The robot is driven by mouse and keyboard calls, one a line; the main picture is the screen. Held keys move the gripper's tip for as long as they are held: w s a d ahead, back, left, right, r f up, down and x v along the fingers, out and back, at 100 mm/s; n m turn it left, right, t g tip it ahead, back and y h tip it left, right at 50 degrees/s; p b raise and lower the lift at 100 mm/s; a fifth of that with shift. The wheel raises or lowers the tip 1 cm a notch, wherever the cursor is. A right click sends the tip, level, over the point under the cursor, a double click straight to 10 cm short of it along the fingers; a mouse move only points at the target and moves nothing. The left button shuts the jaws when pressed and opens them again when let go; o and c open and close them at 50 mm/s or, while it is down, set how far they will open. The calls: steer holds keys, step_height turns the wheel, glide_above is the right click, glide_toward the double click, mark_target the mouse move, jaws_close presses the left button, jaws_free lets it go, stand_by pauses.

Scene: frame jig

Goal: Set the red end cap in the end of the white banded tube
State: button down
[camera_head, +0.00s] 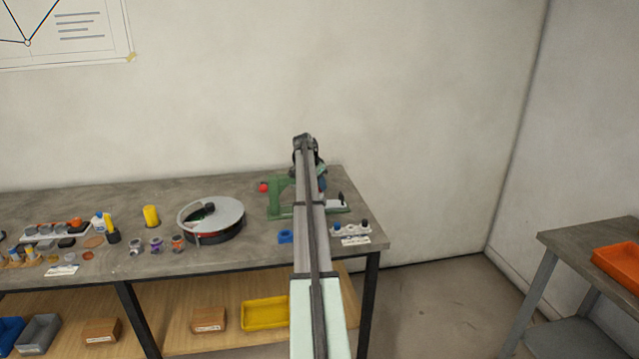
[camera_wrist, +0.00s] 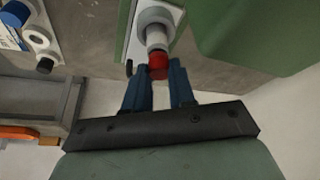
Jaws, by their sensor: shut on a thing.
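In the wrist view, my gripper (camera_wrist: 160,72) has its two blue fingers shut on the red end cap (camera_wrist: 158,66). The cap sits between the fingertips, right at the near end of the white banded tube (camera_wrist: 157,36). The tube has grey and white bands and stands in line with the cap. I cannot tell whether the cap is inside the tube's end or only against it. In the head view, my own arm hides the gripper, the held cap and the tube. A red round part (camera_head: 264,187) shows at the left of the green jig (camera_head: 275,207).
Several jars and tools stand farther left. A side table with an orange tray (camera_head: 618,262) is at right.

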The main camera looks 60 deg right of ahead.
steer(key=shift+f, duration=0.1)
stand_by(0.3)
steer(key=c, duration=0.7)
jaws_free()
steer(key=shift+r, duration=0.75)
steer(key=shift+r, duration=0.1)
steer(key=shift+r, duration=3.4)
